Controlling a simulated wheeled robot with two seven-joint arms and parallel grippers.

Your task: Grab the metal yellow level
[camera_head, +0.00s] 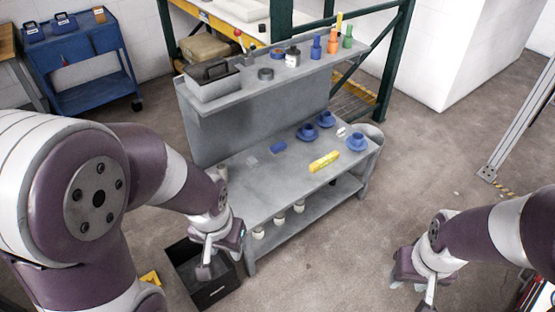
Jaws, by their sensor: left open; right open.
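The yellow level (324,161) lies on the grey workbench top (262,190), near its front edge and right of the middle. My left gripper (204,262) hangs in front of the bench's left end, above a dark open bin, well apart from the level. It is open and holds nothing that I can see. My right gripper (413,292) is low at the right, over the floor and away from the bench. It is open, small in view and partly cut by the bottom edge.
Blue round parts (357,142) and a blue block (278,147) lie behind and beside the level. An upper shelf (262,88) holds a grey toolbox (212,81) and several bottles. A dark bin (205,285) stands at the bench's left.

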